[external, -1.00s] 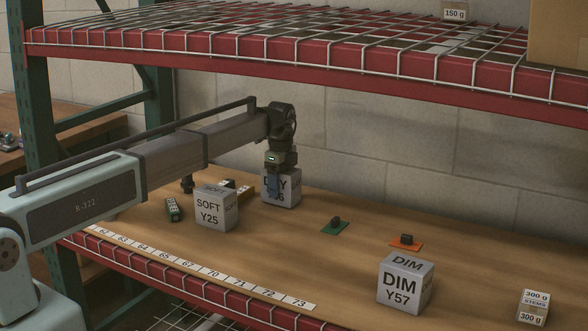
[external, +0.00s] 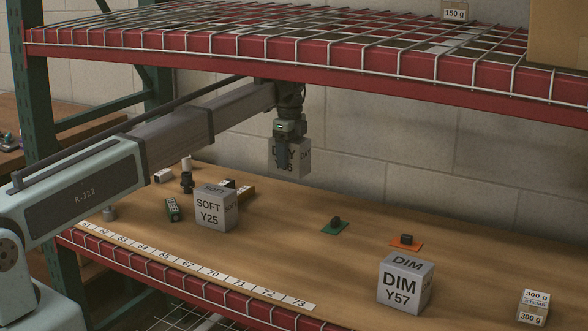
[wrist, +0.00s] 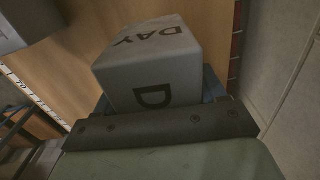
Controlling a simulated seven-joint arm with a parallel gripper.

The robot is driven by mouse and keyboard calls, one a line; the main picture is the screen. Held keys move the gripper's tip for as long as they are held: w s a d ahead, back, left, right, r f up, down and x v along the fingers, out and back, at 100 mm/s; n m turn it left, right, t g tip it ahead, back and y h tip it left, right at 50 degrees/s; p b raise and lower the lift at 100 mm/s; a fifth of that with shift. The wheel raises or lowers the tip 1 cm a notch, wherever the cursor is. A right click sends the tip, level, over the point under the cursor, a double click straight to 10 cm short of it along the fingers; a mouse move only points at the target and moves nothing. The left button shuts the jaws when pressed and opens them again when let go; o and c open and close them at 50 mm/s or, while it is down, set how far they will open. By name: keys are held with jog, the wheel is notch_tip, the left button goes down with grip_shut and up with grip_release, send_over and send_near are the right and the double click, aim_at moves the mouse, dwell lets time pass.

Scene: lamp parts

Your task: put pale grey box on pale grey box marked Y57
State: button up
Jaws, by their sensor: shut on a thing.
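A pale grey box marked DAY (external: 301,160) hangs in the air above the back of the shelf. My gripper (external: 283,152) is shut on it from above; a finger covers part of its lettering. In the wrist view the DAY box (wrist: 150,60) fills the middle, held between the fingers. The pale grey box marked DIM Y57 (external: 404,285) stands upright on the wooden shelf at the front right, well apart from my gripper. Its top is clear.
A grey box marked SOFT Y25 (external: 215,208) stands at the left. A 300 g box (external: 533,306) stands far right. A red wire-mesh shelf (external: 330,75) hangs overhead.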

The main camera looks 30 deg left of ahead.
jog(key=s+d+r+m, duration=0.2)
jog(key=s+d, duration=0.1)
jog(key=d, duration=1.4)
notch_tip(320, 180, up, 6)
jog(key=n, duration=0.2)
send_over(407, 263)
jog(key=shift+w+f, duration=0.1)
jog(key=shift+f, duration=3.75)
jog(key=shift+f, duration=0.2)
jog(key=o, duration=1.1)
jog(key=shift+o, duration=0.2)
